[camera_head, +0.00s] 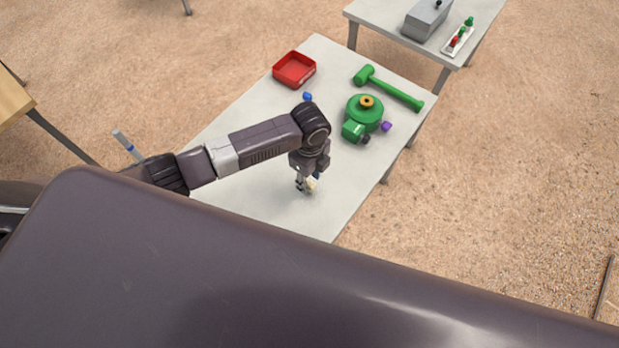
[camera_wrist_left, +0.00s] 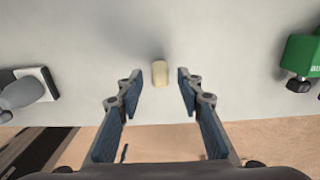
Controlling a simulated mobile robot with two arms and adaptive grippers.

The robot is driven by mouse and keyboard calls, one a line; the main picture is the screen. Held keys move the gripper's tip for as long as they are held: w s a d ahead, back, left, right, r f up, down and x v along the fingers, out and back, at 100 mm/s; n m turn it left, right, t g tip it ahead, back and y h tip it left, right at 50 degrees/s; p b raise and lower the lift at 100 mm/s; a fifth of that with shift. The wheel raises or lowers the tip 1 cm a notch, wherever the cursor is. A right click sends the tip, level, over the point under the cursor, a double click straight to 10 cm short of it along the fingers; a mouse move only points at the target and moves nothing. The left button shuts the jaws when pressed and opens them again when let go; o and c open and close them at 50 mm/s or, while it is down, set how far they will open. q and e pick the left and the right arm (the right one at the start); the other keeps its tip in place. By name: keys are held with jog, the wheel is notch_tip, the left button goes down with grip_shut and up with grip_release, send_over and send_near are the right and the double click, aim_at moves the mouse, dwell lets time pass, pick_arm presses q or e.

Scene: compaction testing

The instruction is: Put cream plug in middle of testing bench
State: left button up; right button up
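The cream plug (camera_wrist_left: 159,72) is a small cylinder-like piece near the edge of the light grey bench (camera_wrist_left: 230,60). In the head view the plug (camera_head: 312,184) shows low on the bench (camera_head: 270,195), partly hidden by my gripper. My left gripper (camera_wrist_left: 160,93) is open, its blue-padded fingers to either side of and short of the plug. In the head view the left gripper (camera_head: 306,186) points down at the bench by the plug. I cannot tell whether a finger touches it. My right gripper is in neither view.
On the bench are a red tray (camera_head: 294,82), a green hammer (camera_head: 390,88), a green device (camera_head: 364,115), a blue piece (camera_head: 307,97) and a purple piece (camera_head: 386,126). Another table (camera_head: 385,14) stands at the upper right. The bench's left side looks clear.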

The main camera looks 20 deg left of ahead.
aim_at(309, 183)
pick_arm(q)
notch_tip(309, 183, up, 12)
jog(key=b, duration=0.1)
